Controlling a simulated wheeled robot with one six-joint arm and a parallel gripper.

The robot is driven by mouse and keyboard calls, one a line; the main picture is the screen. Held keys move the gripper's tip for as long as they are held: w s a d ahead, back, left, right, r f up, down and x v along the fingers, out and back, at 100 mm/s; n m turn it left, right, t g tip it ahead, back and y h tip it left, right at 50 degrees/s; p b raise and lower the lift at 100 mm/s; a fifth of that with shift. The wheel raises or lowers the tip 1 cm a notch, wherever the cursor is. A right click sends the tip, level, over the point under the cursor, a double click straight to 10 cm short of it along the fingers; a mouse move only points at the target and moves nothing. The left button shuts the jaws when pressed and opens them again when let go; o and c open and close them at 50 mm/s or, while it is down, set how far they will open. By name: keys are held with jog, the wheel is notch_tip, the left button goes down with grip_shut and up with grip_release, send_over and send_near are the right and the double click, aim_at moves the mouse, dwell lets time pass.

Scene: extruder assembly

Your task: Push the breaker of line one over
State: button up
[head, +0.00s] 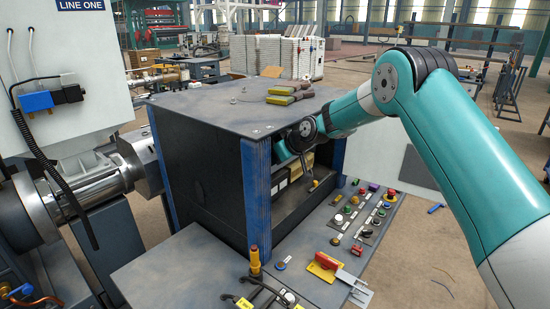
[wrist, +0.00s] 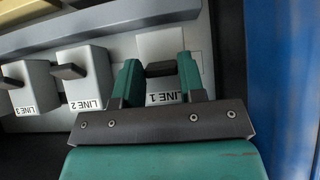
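The line one breaker (wrist: 160,48) is a light grey block labelled LINE 1, with a dark lever (wrist: 161,69), in the wrist view. My gripper (wrist: 158,72) has its two teal fingers apart, one on each side of that lever. The lever fills most of the gap; I cannot tell whether the fingers touch it. The line two breaker (wrist: 84,80) and line three breaker (wrist: 25,92) stand to the left, each with a dark lever. In the head view my arm reaches into the open cabinet (head: 207,185), and the fingertips and the line one breaker cannot be made out.
A blue cabinet edge (wrist: 283,90) stands close at the right of the wrist view. The cabinet top (head: 220,105) carries some yellowish packs (head: 290,92). A console (head: 360,225) with several buttons, a red-handled switch (head: 327,262) and cables lies in front.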

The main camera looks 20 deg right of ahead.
jog(key=o, duration=0.4)
jog(key=shift+r, duration=0.1)
jog(key=s+d+b, duration=0.1)
jog(key=s+d, duration=0.1)
jog(key=s, duration=0.2)
jog(key=s+d+r+b, duration=0.1)
jog(key=s+d+b, duration=0.1)
jog(key=s+d, duration=0.1)
jog(key=s+d+r+b, duration=0.1)
jog(key=s+d, duration=0.2)
jog(key=s, duration=0.1)
jog(key=shift+s+d+b, duration=0.15)
jog(key=shift+s+b, duration=0.15)
jog(key=shift+b, duration=0.1)
